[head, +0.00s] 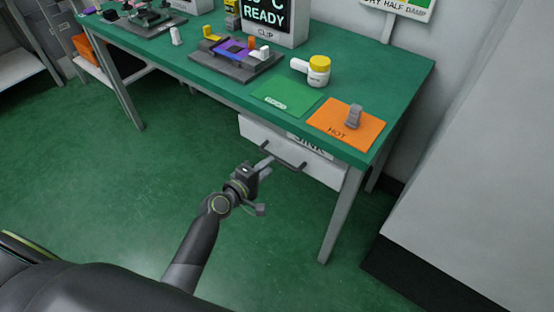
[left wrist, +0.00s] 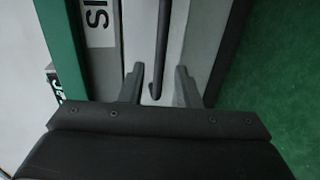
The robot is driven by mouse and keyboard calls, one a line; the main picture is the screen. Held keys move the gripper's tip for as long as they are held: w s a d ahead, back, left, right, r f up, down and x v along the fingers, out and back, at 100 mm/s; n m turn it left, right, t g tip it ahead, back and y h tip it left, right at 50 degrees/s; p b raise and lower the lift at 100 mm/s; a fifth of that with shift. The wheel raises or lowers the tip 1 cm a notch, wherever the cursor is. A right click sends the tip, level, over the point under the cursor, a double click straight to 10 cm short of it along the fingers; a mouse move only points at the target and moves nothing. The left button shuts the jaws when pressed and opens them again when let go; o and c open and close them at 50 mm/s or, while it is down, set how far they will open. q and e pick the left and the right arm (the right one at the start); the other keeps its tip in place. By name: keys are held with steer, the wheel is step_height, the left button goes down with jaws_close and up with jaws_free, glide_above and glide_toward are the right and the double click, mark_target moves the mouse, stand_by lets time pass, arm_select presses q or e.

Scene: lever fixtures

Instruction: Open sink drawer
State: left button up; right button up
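The sink drawer (head: 322,170) is a white-fronted drawer under the front edge of the green table, with a partly hidden SINK label. It also shows in the left wrist view (left wrist: 132,25). Its dark bar handle (head: 291,160) runs along the front. In the left wrist view the handle (left wrist: 162,45) lies between the lines of the two fingers, with its end near the fingertips. My left gripper (head: 267,165) is at the left part of the handle; its fingers (left wrist: 160,82) are apart. I cannot tell whether they touch the handle. My right gripper is not in view.
On the green table (head: 405,75) are an orange HOT mat (head: 365,130) with a grey block, a green mat (head: 270,100), a white yellow-lidded pot (head: 319,72) and a grey fixture (head: 225,68). A table leg (head: 340,215) stands right of the drawer. The floor in front is clear.

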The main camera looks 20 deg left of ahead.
mark_target(277, 158)
arm_select(q)
steer(key=shift+b+x, duration=0.3)
steer(key=shift+x, duration=2.45)
steer(key=shift+c, duration=0.2)
jaws_close()
